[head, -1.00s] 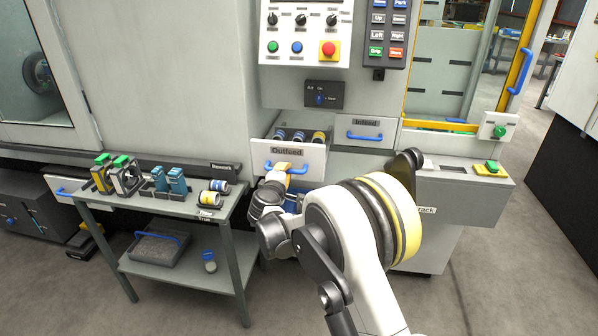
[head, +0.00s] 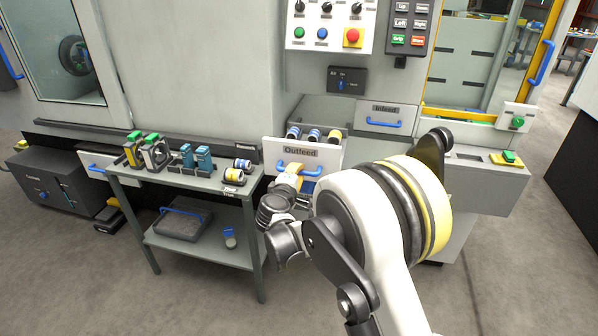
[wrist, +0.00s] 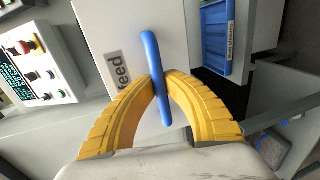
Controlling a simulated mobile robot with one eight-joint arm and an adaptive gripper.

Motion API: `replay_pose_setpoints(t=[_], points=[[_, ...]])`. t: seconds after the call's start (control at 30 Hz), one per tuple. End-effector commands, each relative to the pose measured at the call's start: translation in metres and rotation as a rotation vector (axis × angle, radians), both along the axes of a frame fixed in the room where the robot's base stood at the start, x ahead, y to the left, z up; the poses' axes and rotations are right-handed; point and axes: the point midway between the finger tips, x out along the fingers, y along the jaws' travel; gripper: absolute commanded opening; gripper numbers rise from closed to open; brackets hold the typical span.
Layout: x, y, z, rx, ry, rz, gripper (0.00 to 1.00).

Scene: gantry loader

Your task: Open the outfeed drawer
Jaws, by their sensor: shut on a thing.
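The outfeed drawer (head: 292,153) is a white-fronted drawer labelled "Outfeed", and it stands pulled out of the machine in the head view. Several cylindrical parts lie inside it near the front. Its blue bar handle (head: 305,171) crosses the lower front, and the handle also shows in the wrist view (wrist: 151,50). My gripper (wrist: 162,84) has two yellow ribbed fingers shut on the blue handle from both sides. In the head view my gripper (head: 288,180) is partly hidden by my arm.
The infeed drawer (head: 385,118) to the right is shut. A grey table (head: 185,182) with tools and cylinders stands close on the left. Control buttons are above. A ledge with a green button (head: 509,157) is at the right. Open floor lies at the right front.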

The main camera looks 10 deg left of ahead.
Motion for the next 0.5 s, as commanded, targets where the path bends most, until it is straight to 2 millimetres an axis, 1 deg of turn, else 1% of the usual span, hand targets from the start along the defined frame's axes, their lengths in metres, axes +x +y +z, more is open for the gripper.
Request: replay_pose_setpoints(t=[0.13,0.2,0.23,0.5], points=[[0.0000,0.0001,0.0001,0.000,0.000,0.000,0.00],[0.0001,0.0001,0.0001,0.000,0.000,0.000,0.26],[0.0001,0.0001,0.0001,0.000,0.000,0.000,0.35],[0.0000,0.0002,0.0000,0.000,0.000,0.000,0.36]])
